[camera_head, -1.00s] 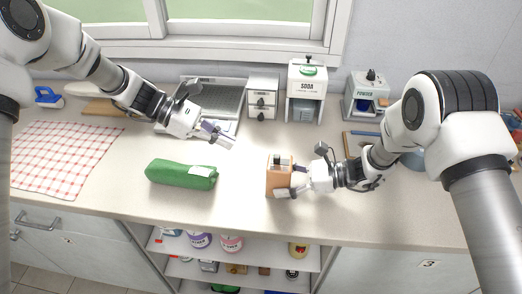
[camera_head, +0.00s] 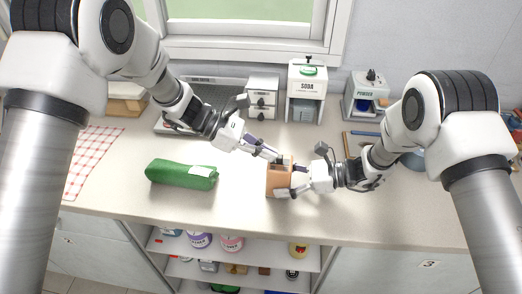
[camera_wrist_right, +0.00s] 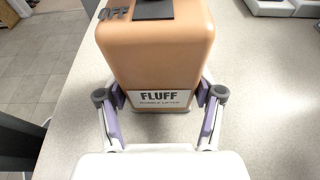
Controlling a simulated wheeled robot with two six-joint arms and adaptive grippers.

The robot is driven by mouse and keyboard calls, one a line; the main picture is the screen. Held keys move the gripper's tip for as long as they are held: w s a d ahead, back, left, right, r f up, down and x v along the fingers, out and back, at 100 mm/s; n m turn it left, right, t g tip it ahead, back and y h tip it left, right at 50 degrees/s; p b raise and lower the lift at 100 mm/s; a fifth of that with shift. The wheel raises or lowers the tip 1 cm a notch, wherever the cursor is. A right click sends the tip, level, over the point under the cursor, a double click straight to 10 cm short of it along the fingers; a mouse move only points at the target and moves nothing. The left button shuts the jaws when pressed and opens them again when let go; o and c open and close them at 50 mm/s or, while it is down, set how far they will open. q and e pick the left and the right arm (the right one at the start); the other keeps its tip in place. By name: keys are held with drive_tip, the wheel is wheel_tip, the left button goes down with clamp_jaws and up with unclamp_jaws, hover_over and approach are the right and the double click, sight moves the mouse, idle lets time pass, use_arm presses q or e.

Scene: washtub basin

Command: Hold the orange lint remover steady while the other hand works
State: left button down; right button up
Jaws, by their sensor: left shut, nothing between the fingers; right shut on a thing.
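The orange lint remover (camera_head: 279,181) stands upright on the counter near its front edge. In the right wrist view the lint remover (camera_wrist_right: 158,55) shows a "FLUFF" label, the letters "OFF" and a dark piece on top. My right gripper (camera_head: 292,181) is shut on it from the right, one finger on each side; its fingers also show in the right wrist view (camera_wrist_right: 163,99). My left gripper (camera_head: 276,156) is shut and empty, with its fingertips at the top of the lint remover. I cannot tell whether they touch it.
A green bundle (camera_head: 181,174) lies left on the counter (camera_head: 225,205). A soda dispenser (camera_head: 306,90), a small drawer box (camera_head: 262,97) and a powder dispenser (camera_head: 366,95) stand along the back. A checked cloth (camera_head: 92,155) lies far left. Open shelves (camera_head: 240,255) are below.

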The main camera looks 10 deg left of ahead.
use_arm(q)
drive_tip(key=shift+d, duration=0.65)
drive_tip(key=shift+a, duration=0.4)
drive_tip(key=f+v, duration=0.1)
drive_tip(key=v, duration=1.2)
drive_tip(key=shift+a+f, duration=0.25)
drive_tip(key=shift+a, duration=0.1)
use_arm(e)
drive_tip(key=o, duration=1)
